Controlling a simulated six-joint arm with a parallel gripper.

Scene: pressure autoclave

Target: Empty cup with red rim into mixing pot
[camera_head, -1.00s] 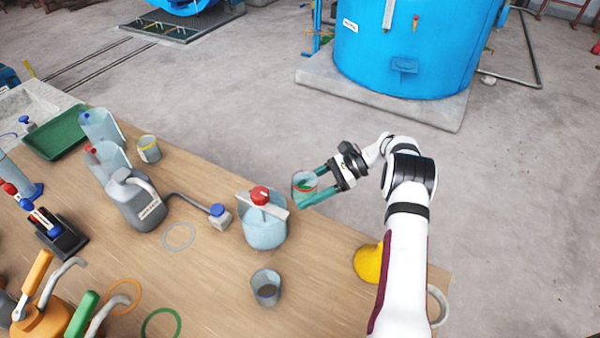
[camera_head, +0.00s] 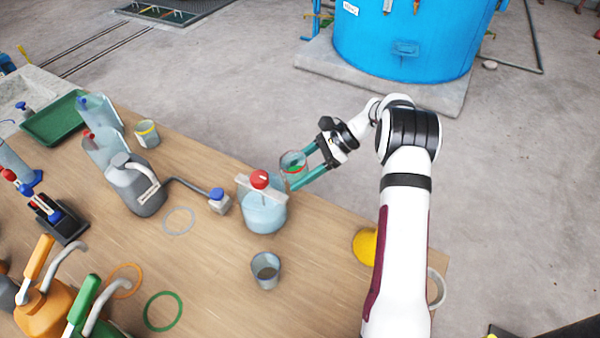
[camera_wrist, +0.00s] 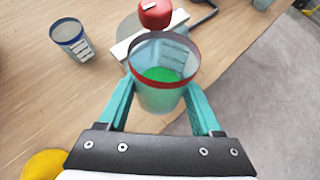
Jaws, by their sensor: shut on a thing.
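The clear cup with the red rim (camera_head: 293,162) is held between the teal fingers of my gripper (camera_head: 306,172). In the wrist view the cup (camera_wrist: 163,99) stands between both fingers, with green contents low inside it; it looks close to upright. The mixing pot (camera_head: 264,211) is a clear vessel with a red knob on a pale bar across its top, standing on the table. The cup is just right of and behind the pot's rim, at about the height of the knob or above. In the wrist view the cup hides much of the pot.
A cup with dark contents (camera_head: 266,271) stands in front of the pot; it has a blue rim in the wrist view (camera_wrist: 72,39). A yellow-rimmed cup (camera_head: 147,134), a grey jug (camera_head: 135,187) and a blue-capped block (camera_head: 219,201) are left. A yellow object (camera_head: 365,246) sits near the right edge.

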